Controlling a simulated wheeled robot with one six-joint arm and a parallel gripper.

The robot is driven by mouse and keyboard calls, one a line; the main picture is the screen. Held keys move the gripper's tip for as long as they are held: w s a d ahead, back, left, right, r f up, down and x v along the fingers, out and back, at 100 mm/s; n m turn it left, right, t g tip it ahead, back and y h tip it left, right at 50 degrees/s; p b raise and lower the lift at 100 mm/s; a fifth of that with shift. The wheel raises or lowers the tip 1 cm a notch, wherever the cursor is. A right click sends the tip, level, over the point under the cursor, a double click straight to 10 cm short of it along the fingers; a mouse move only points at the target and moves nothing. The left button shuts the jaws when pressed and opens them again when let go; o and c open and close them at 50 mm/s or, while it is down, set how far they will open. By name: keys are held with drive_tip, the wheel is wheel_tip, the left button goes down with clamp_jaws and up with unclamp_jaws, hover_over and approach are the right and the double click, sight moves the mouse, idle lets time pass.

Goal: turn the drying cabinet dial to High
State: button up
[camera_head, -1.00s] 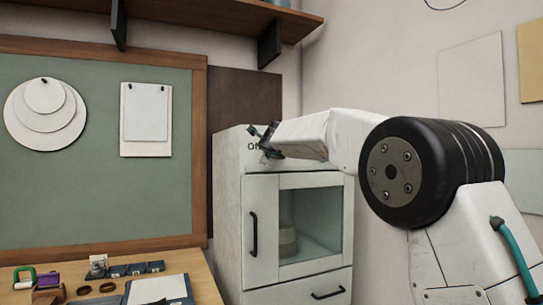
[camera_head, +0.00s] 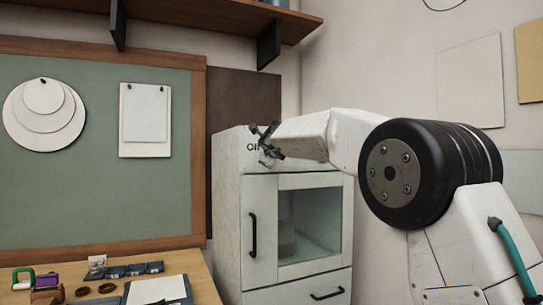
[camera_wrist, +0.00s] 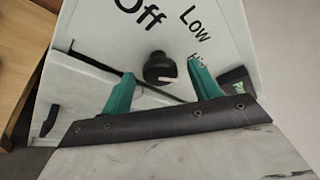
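The drying cabinet (camera_head: 228,215) is a white upright cabinet right of the green board. Its dial (camera_wrist: 157,66) is a black round knob with a white mark at its lower right in the wrist view. "Off", "Low" and a partly covered "Hi" label are printed around it. I cannot tell for sure which label the mark points to. My gripper (camera_wrist: 161,72) is open, with one teal finger on each side of the dial; a gap shows on both sides. In the head view my gripper (camera_head: 263,146) is at the cabinet's upper front and hides the dial.
The cabinet has a glass door with a black handle (camera_head: 253,235) and a drawer handle (camera_head: 328,294) below. A wooden shelf (camera_head: 200,18) is above. A workbench (camera_head: 205,288) with small parts is at lower left.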

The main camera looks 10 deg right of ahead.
drive_tip(key=v, duration=0.7)
drive_tip(key=shift+s, duration=0.4)
drive_tip(key=shift+a+r, duration=0.1)
